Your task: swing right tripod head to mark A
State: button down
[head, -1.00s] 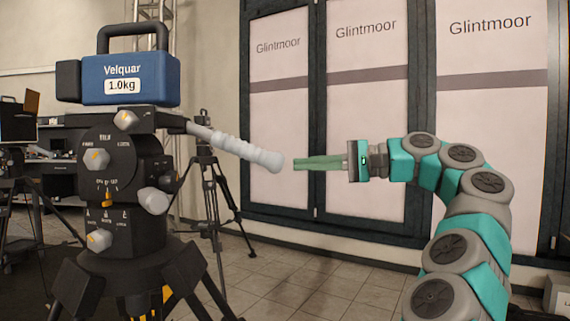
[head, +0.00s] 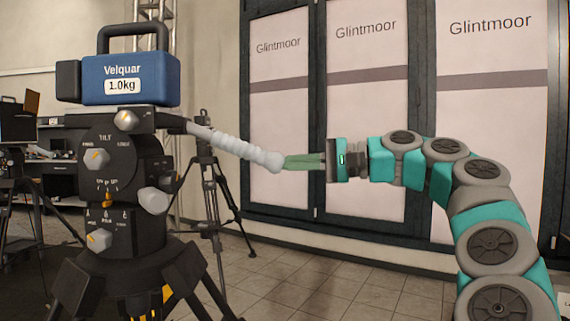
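The tripod head (head: 128,165) is black and stands upright on its tripod at the left. A blue block (head: 130,80) labelled "Velquar 1.0kg" sits on top of it. A pale ribbed pan handle (head: 232,145) sticks out to the right and slopes down. The fingertips look partly hidden by that end. I cannot tell whether they touch it or how far apart they are.
Another tripod (head: 212,190) stands behind the handle. Large white "Glintmoor" panels (head: 365,125) in dark frames line the back wall. A desk with equipment (head: 55,165) is at the far left. The tiled floor (head: 310,285) between the tripod and my arm is clear.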

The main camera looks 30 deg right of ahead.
aim_at(284, 165)
jog(key=shift+s, duration=0.2)
dwell(0.3)
jog(key=shift+s+a+m+t+h+b, duration=0.25)
jog(key=shift+s+m+t+h+b, duration=0.15)
jog(key=shift+s, duration=0.4)
jog(key=shift+s+a+m+t+h+b, duration=0.3)
jog(key=shift+s+b, duration=0.2)
jog(key=shift+s, duration=0.25)
jog(key=shift+s+a+m+t+h+b, duration=0.25)
jog(key=shift+s+h+b, duration=0.2)
jog(key=shift+s, duration=0.35)
jog(key=s+a+m+t+h+b, duration=0.1)
jog(key=s+a+m+t+h, duration=0.1)
jog(key=s, duration=0.5)
jog(key=a+m+h, duration=0.1)
jog(key=a+h, duration=0.1)
jog(key=h, duration=0.1)
jog(key=shift+s+a+m+t, duration=0.15)
jog(key=shift+s+m+t, duration=0.15)
jog(key=shift+m+t, duration=0.05)
jog(key=shift+w, duration=0.1)
